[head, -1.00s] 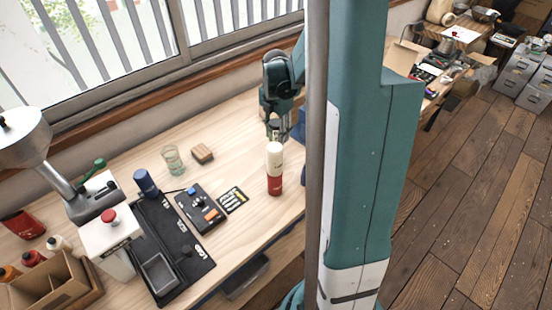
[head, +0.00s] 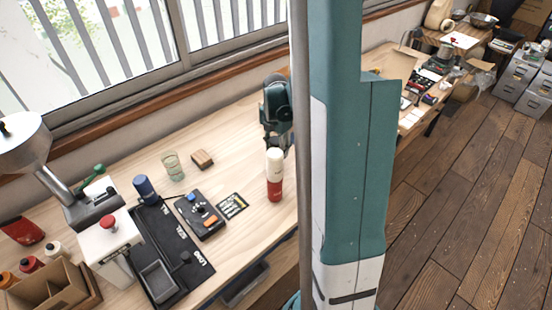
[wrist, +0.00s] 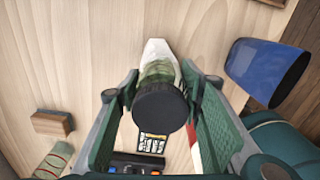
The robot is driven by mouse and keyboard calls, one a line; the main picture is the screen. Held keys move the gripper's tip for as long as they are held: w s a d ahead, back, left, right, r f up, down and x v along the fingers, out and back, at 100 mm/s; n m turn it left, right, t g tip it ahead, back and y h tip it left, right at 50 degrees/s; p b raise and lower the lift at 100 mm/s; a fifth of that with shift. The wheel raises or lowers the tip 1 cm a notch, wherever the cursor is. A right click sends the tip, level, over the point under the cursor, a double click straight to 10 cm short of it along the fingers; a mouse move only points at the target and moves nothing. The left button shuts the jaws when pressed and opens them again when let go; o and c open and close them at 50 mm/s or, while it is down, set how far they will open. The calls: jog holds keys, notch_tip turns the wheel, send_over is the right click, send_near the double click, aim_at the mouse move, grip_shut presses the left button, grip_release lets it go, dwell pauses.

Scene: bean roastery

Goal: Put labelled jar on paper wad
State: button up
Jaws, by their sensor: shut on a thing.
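My gripper (wrist: 158,98) is shut on a jar with a round black lid (wrist: 160,108) and a greenish glass body, seen from above in the wrist view. A white shape (wrist: 158,50) shows just beyond the jar's body; I cannot tell whether it is the jar's label or the paper wad. The paper wad is not clearly seen in the head view.
A blue cup (wrist: 262,72) stands right of my gripper in the wrist view. A wooden block (head: 202,159), a green-tinted glass (head: 172,165), a dark control box (head: 200,215) and a black card (head: 232,205) are to the left. My column covers the table's right part.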

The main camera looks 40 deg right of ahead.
aim_at(276, 140)
dwell(0.3)
jog(key=shift+f, duration=2.05)
jog(key=shift+f, duration=0.15)
jog(key=o, duration=1)
jog(key=shift+r, duration=6.2)
